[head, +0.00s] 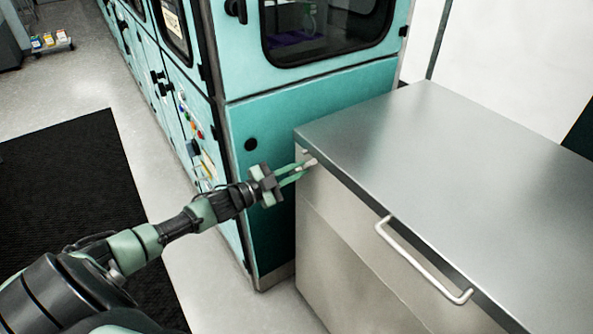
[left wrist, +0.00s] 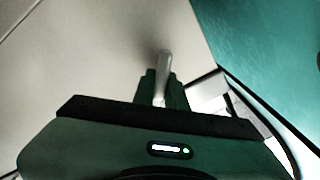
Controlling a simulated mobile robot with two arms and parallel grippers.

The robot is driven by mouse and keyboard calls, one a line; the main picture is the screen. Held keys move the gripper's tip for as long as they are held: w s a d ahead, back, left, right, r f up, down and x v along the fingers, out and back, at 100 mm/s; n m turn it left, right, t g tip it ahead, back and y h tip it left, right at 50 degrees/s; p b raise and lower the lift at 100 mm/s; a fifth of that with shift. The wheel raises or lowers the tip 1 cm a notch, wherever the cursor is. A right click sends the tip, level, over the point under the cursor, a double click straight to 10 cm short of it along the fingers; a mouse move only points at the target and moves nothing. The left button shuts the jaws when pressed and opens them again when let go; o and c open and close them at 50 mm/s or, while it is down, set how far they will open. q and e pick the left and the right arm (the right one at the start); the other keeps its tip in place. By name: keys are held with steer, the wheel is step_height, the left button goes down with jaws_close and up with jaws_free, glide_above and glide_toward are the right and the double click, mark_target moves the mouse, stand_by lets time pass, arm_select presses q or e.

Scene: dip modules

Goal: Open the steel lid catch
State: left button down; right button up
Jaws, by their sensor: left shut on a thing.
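The steel lid catch (head: 311,162) is a small metal piece on the front of the steel cabinet, near the far left corner, just under the lid. My left gripper (head: 303,168) reaches it from the left, with its fingers closed on the catch. In the left wrist view the catch (left wrist: 163,75) is a light metal bar standing between the green fingertips of the gripper (left wrist: 160,90). The fingers hide part of the catch. The steel lid (head: 440,140) lies flat on the cabinet. My right gripper is not in view.
A bar handle (head: 425,262) sticks out from the lid's front edge. A teal machine (head: 300,110) with windows and buttons stands close behind the gripper. A black mat (head: 70,200) lies on the floor at left. A low rack with small boxes (head: 50,42) stands far left.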

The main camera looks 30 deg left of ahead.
arm_select(q)
steer(key=m, duration=0.2)
steer(key=m+b, duration=0.1)
steer(key=m, duration=0.3)
steer(key=shift+s+d+f+b, duration=0.1)
steer(key=shift+d+f+b, duration=0.1)
steer(key=shift+f+b, duration=0.15)
stand_by(0.4)
steer(key=c, duration=1.4)
jaws_free()
steer(key=shift+c, duration=0.2)
steer(key=v, duration=0.8)
steer(key=shift+b, duration=0.45)
